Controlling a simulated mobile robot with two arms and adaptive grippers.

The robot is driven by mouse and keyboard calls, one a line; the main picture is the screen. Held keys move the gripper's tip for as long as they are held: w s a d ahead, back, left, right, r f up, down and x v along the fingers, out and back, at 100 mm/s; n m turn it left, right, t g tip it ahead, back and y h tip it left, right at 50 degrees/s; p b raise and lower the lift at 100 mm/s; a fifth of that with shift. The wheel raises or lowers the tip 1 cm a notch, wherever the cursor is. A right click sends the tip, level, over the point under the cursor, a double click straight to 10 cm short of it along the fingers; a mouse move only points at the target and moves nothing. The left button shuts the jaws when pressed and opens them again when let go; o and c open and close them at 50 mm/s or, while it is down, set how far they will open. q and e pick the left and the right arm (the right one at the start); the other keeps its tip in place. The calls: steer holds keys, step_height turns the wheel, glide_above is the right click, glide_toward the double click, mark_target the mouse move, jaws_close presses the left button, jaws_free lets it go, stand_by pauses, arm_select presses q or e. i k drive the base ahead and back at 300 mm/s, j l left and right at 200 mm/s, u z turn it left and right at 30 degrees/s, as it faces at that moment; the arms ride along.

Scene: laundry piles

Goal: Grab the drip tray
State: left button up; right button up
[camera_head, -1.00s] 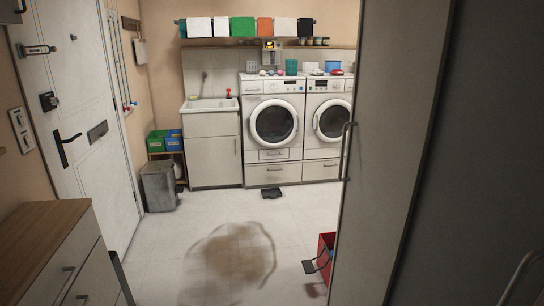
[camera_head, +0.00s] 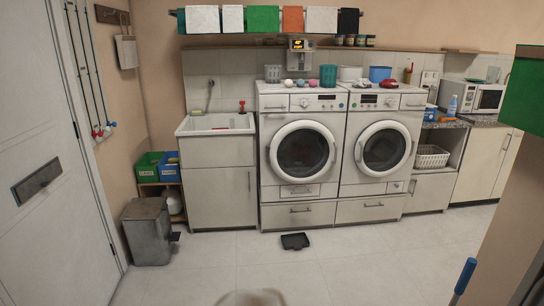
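A small black tray, which looks like the drip tray (camera_head: 295,241), lies flat on the pale tiled floor. It sits just in front of the left washing machine (camera_head: 302,150), below its bottom drawer. Its surface is dark and little detail shows at this distance. Neither of my grippers shows in the head view.
A grey pedal bin (camera_head: 147,232) stands on the left, near the white door (camera_head: 50,160). A sink cabinet (camera_head: 219,170) stands left of the washers. A blue handle (camera_head: 465,276) stands at right. The middle floor is clear.

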mark_target(297, 240)
steer(key=i, duration=2.4)
steer(key=i+z, duration=0.25)
steer(key=i, duration=0.2)
steer(key=i+j+z, duration=0.25)
steer(key=i, duration=0.15)
steer(key=i+j+z, duration=0.25)
steer(key=i, duration=0.15)
steer(key=i+l, duration=0.05)
